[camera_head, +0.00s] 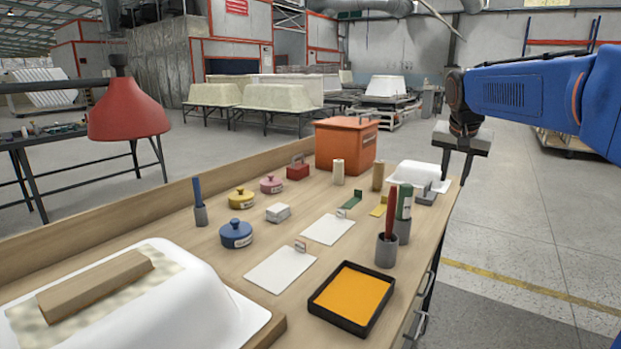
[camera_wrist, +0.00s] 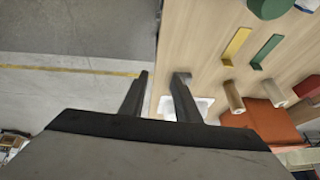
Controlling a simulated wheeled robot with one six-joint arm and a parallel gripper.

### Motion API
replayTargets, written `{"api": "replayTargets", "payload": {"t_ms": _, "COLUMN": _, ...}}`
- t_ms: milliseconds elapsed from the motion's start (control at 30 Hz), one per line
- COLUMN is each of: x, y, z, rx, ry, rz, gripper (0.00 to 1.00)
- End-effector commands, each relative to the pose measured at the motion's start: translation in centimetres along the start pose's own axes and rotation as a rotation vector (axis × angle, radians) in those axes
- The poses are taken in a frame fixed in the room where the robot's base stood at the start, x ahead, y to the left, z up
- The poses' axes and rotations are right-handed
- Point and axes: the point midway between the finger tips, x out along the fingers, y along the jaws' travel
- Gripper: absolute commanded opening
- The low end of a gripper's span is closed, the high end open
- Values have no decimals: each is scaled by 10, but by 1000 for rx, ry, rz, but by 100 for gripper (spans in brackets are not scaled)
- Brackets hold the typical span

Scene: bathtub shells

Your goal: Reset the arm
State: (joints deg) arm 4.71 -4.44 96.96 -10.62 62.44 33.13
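My gripper (camera_head: 457,170) hangs from the blue arm at the right of the head view, above the far right edge of the workbench (camera_head: 190,215). In the wrist view my gripper (camera_wrist: 160,78) shows two dark fingers set apart with nothing between them. It is open and empty. A small white tub shell (camera_head: 415,174) lies on the bench just left of the gripper, and part of it shows below the fingers in the wrist view (camera_wrist: 204,106).
An orange box (camera_head: 345,145) stands at the bench's far end. Cups with red (camera_head: 391,212) and green (camera_head: 404,203) rolls stand near the right edge. A yellow-filled tray (camera_head: 352,297) and a large white shell (camera_head: 190,275) are nearer. Open floor lies right of the bench.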

Motion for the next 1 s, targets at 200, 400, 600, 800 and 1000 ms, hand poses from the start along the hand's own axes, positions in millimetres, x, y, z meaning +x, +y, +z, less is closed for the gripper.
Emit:
{"api": "replayTargets", "payload": {"t_ms": 200, "x": -6, "y": 6, "z": 20, "rx": -29, "ry": -6, "rz": -9, "gripper": 29}}
{"api": "replayTargets", "payload": {"t_ms": 400, "x": -12, "y": 14, "z": 44, "rx": -64, "ry": -12, "rz": -19, "gripper": 29}}
{"api": "replayTargets", "payload": {"t_ms": 600, "x": -18, "y": 26, "z": 79, "rx": -115, "ry": -20, "rz": -36, "gripper": 29}}
{"api": "replayTargets", "payload": {"t_ms": 800, "x": -25, "y": 47, "z": 139, "rx": -199, "ry": -34, "rz": -62, "gripper": 29}}
{"api": "replayTargets", "payload": {"t_ms": 1000, "x": -24, "y": 74, "z": 213, "rx": -301, "ry": -47, "rz": -96, "gripper": 29}}
